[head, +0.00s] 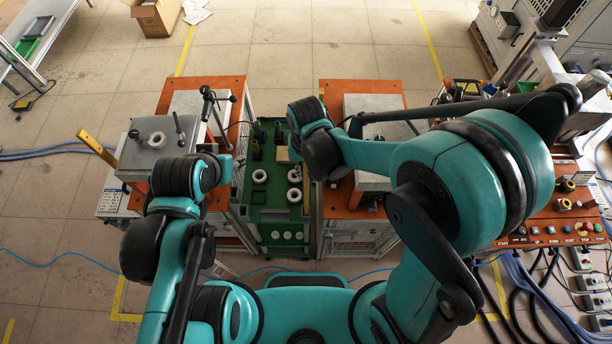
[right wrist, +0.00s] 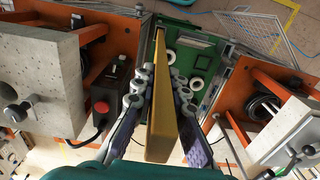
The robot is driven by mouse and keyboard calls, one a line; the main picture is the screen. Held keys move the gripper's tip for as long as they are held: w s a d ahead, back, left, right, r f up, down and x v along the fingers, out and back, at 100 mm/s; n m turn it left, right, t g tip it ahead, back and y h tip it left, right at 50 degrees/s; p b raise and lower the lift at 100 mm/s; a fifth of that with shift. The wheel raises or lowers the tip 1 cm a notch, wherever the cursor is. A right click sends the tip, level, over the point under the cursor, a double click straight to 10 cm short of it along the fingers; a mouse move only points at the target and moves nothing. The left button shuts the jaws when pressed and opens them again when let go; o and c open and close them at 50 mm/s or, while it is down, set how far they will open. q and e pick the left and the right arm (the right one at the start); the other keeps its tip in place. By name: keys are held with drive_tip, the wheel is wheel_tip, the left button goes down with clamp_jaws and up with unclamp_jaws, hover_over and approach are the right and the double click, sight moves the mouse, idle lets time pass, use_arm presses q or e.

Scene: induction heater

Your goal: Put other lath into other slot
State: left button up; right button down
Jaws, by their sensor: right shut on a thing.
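A long yellow lath (right wrist: 165,130) stands between the fingers of my right gripper (right wrist: 163,75) in the right wrist view. The gripper is shut on it, and the lath's far end points at the green trolley (right wrist: 198,62). In the head view my right arm hides most of that gripper. Another yellow lath (head: 97,148) sticks out at a slant from the left side of the left machine (head: 145,155). My left arm's end is near the left machine's front right corner; its gripper is hidden. I cannot make out either slot.
The green trolley (head: 271,215) with several white rings stands between the left machine and the orange right machine (head: 360,92). Clamp handles (head: 207,95) rise from the left machine. A red-orange control panel (head: 560,229) and cables are at the right.

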drive_tip(key=shift+r+p, duration=2.8)
drive_tip(key=shift+r, duration=3.4)
drive_tip(key=shift+f, duration=0.1)
